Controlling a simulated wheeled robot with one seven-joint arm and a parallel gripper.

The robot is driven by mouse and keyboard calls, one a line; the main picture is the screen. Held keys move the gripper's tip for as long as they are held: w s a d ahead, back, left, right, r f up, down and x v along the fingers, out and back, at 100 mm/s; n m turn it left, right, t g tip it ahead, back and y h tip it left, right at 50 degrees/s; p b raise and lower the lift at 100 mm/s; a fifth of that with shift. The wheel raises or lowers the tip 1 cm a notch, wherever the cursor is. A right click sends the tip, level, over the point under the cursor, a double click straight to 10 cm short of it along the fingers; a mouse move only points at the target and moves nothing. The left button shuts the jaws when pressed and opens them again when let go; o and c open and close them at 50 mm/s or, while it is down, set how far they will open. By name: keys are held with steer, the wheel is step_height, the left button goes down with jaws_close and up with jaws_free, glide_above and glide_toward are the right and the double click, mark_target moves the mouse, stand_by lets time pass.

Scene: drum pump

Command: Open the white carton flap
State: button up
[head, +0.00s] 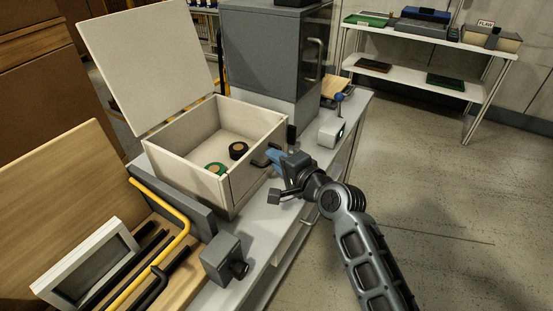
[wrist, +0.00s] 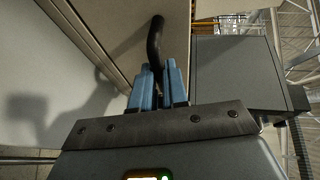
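The white carton (head: 178,140) is a cream-white box on the grey bench. Its flap (head: 150,60), a flat panel, stands raised and tilted back at the rear left, so the inside shows. A black curved handle (head: 262,158) is on the carton's front side. My gripper (head: 274,157) is at that handle. In the wrist view, the blue fingers of my gripper (wrist: 158,85) are close together on either side of the black handle (wrist: 155,42) and appear closed on it. The exact contact is partly hidden.
A green roll (head: 216,168) and a black roll (head: 238,150) lie inside the carton. A grey cabinet (head: 265,60) stands behind it. A small white device (head: 331,133) is to the right, and a grey block (head: 224,259) is in front. The floor at right is clear.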

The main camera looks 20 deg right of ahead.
jaws_close()
steer(key=shift+f, duration=0.15)
